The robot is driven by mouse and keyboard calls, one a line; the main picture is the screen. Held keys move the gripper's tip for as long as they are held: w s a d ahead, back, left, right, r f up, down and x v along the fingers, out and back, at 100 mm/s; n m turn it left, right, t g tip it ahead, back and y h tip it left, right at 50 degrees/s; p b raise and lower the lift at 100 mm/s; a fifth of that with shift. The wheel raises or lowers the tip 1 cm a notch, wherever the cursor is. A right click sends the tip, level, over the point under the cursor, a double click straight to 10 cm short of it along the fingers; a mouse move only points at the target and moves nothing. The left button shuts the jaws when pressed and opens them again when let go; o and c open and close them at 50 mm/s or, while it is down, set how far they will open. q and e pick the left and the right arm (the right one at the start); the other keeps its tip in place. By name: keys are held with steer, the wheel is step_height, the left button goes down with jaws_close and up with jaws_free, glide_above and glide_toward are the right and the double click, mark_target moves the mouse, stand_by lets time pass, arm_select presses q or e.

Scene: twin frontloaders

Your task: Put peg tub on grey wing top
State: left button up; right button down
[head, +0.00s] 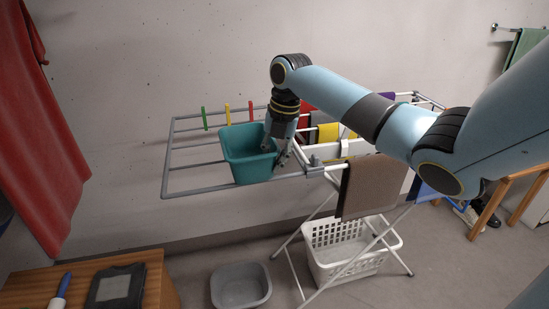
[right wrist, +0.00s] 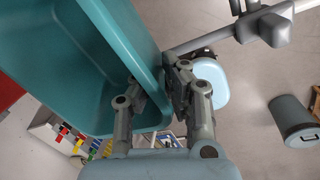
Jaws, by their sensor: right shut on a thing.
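The teal peg tub (head: 248,158) is upright at the grey wing (head: 195,191) of the drying rack in the head view. I cannot tell whether its base touches the wing's bars. My right gripper (head: 281,152) is shut on the tub's right-hand wall. In the right wrist view, the tub (right wrist: 55,65) fills the upper left, and the gripper (right wrist: 158,90) has one finger inside the wall and one outside. The visible inside of the tub looks empty. My left gripper is not in view.
Green (head: 204,118), yellow (head: 228,114) and red (head: 250,112) pegs stand on the wing's back bar. A brown cloth (head: 372,185) hangs on the rack's front. A white basket (head: 335,255) and grey basin (head: 240,286) are on the floor. A wooden table (head: 155,275) is at lower left.

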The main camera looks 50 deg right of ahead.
steer(key=c, duration=1.5)
jaws_free()
steer(key=r, duration=0.4)
steer(key=s+r+b, duration=0.1)
steer(key=r, duration=0.3)
steer(key=d+r, duration=0.1)
steer(key=r, duration=0.3)
steer(key=shift+s, duration=0.35)
